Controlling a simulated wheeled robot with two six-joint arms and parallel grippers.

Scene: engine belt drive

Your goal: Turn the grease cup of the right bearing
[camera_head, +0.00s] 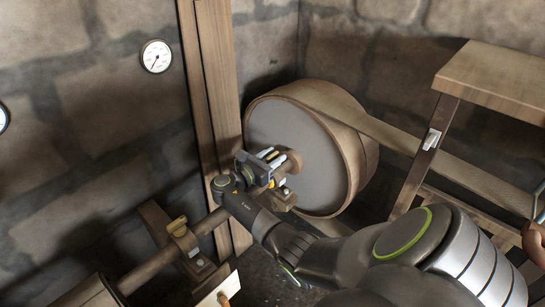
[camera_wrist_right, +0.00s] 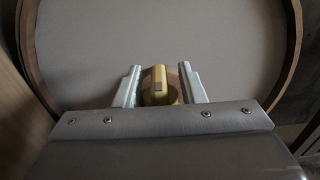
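The right bearing (camera_head: 283,197) sits on the shaft in front of the big pulley, partly hidden by my right gripper. Its yellow grease cup (camera_wrist_right: 159,84) shows in the right wrist view, with a brown round part behind it. My right gripper (camera_wrist_right: 160,80) has one finger on each side of the cup, with a visible gap on both sides. In the head view my right gripper (camera_head: 270,163) is at the bearing, in front of the pulley face. My left gripper is not in view.
The large pulley (camera_head: 300,150) carries a belt (camera_head: 400,140) running right, past a wooden stand (camera_head: 500,75) with a switch (camera_head: 432,139). A wooden post (camera_head: 215,110) stands behind. A gauge (camera_head: 156,56) hangs on the wall.

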